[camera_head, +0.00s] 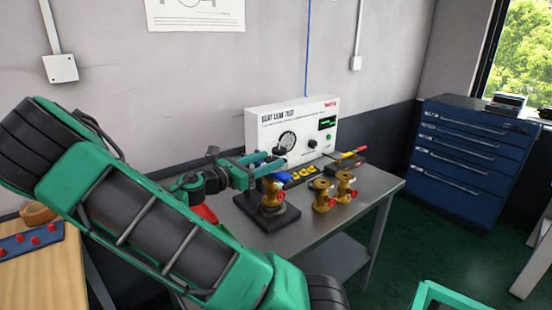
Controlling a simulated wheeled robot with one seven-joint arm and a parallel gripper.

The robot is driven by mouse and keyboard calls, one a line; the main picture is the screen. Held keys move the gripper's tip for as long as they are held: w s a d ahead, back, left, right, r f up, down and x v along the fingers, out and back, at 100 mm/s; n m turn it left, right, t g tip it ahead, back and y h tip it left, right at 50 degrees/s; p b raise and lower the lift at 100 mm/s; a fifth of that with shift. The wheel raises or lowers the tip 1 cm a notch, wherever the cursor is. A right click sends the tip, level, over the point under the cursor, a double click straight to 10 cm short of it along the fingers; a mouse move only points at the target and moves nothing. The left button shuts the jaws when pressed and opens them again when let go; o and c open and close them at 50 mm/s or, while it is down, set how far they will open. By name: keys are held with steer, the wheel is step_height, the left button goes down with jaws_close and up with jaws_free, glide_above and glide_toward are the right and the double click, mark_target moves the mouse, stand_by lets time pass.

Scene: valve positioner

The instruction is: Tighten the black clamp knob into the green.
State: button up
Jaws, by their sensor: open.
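My gripper (264,168) is at the end of my green arm, above the left part of the grey metal table, open as far as I can make out. It is at the top of a brass valve (272,193) that stands upright on a black fixture base (267,213). The picture is too small to show whether the fingers touch anything. I cannot make out a clamp knob on the fixture; my gripper covers part of it. A small black knob (312,143) shows on the front of the white leak test box (262,124), beside a round gauge (287,141).
Two brass valves, one (321,195) and another (345,186), stand on the metal table (377,187) right of the fixture. A dark tray with red and yellow tools (350,157) lies behind them. A blue drawer cabinet (465,145) stands at right.

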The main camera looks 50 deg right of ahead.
mark_target(276, 157)
steer(key=d, duration=0.2)
steer(key=s+d, duration=0.1)
steer(key=d, duration=0.2)
steer(key=shift+d, duration=0.35)
steer(key=shift+a, duration=0.15)
steer(key=c, duration=1.1)
